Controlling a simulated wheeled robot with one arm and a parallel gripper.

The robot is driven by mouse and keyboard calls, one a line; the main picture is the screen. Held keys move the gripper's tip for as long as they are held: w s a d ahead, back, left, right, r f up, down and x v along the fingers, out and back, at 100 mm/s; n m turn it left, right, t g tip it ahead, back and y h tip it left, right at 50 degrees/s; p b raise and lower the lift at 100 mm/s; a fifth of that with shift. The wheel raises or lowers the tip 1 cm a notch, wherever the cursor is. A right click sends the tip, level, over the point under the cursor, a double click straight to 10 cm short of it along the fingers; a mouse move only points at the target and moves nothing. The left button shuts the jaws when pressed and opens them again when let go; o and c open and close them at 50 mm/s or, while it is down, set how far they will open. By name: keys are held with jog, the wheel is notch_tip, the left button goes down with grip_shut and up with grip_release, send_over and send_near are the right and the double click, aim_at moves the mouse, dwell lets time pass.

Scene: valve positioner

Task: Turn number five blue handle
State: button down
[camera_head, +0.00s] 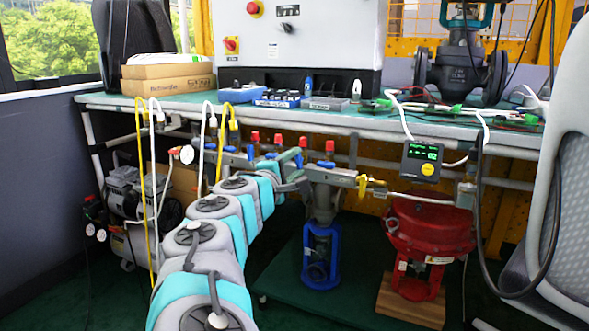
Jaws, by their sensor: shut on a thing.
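A row of small valves with blue handles and red caps runs along a metal pipe under the front edge of the bench. One blue handle (326,164) shows at the right end of the row, and another blue handle (228,148) at the left. My gripper (298,161) is at the right part of this row, at the end of my grey and teal arm. It appears shut on a blue handle there. The jaws are small and partly hidden by my own wrist, and I cannot read any number on the handles.
A yellow handle (364,184) sits right of the row. A digital positioner (421,162) hangs beside it, above a red actuator (430,235). A blue-framed valve (320,255) stands below. Hoses hang at left, and a grey chair (568,190) is at right.

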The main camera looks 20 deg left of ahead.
jog(key=shift+m, duration=0.9)
jog(key=c, duration=0.6)
grip_release()
jog(key=shift+s, duration=0.15)
